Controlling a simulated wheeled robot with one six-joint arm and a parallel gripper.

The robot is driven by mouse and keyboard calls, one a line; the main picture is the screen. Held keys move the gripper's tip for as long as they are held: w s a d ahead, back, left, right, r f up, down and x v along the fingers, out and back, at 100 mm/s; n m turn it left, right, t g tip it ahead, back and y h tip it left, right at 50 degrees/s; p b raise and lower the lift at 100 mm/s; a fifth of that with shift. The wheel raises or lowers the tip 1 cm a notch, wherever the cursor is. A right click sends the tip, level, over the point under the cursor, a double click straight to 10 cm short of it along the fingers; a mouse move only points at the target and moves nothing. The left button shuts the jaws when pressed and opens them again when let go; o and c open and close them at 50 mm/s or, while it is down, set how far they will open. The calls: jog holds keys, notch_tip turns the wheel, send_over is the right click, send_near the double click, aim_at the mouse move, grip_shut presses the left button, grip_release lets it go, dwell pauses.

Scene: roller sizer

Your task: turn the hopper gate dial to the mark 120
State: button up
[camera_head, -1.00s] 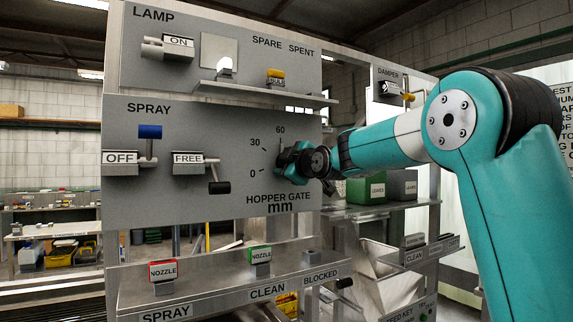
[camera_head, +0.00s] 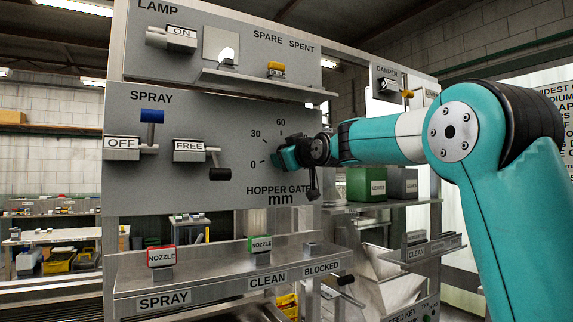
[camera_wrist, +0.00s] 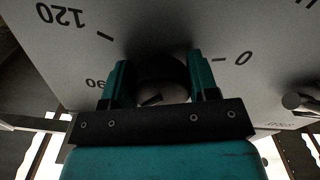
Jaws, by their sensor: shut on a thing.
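The hopper gate dial (camera_wrist: 161,93) sits between the two fingers of my gripper (camera_wrist: 160,76) in the wrist view. The fingers are shut on its sides. A short dark line shows on the dial's face, but I cannot tell which mark it points at. In the head view my gripper (camera_head: 288,157) is at the grey panel above the words HOPPER GATE and hides the dial. The marks 0, 30 and 60 show beside it.
The spray FREE lever (camera_head: 212,160) and the blue-handled OFF lever (camera_head: 150,130) are left on the same panel. A shelf with a yellow bulb (camera_head: 276,69) juts out above my gripper. Below, a ledge (camera_head: 215,285) holds red and green nozzle blocks.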

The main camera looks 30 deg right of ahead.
jog(key=m+b, duration=0.1)
jog(key=m, duration=0.2)
jog(key=shift+f+m, duration=0.1)
jog(key=shift+m, duration=0.3)
jog(key=m+b, duration=0.1)
jog(key=m, duration=0.2)
jog(key=shift+a+m, duration=0.1)
jog(key=shift+m, duration=0.2)
jog(key=m+b, duration=0.1)
jog(key=m, duration=0.2)
jog(key=shift+m, duration=0.3)
jog(key=shift+a+m, duration=0.1)
jog(key=shift+m, duration=1.8)
jog(key=o, duration=0.9)
jog(key=shift+s, duration=0.1)
